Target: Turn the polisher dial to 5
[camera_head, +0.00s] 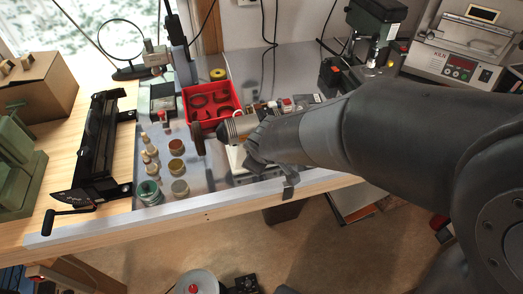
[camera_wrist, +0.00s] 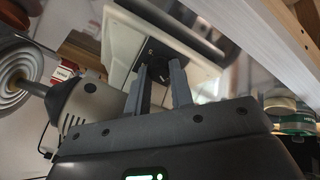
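The polisher (camera_head: 238,128) stands near the front edge of the bench in the head view, with a grey motor body and a brown wheel on its left. In the wrist view its motor (camera_wrist: 90,108) and pale round wheel (camera_wrist: 18,75) are at the left, and its white base (camera_wrist: 122,42) is at the top centre. A dark panel (camera_wrist: 154,50) on the base, probably with the dial, lies just beyond my fingertips. The dial's setting cannot be read. My gripper (camera_wrist: 160,72) is open, its two fingers apart with nothing visibly held. In the head view my arm hides part of the polisher.
A red tray (camera_head: 187,107) of dark parts stands behind the polisher. The bench edge (camera_head: 100,229) is close.

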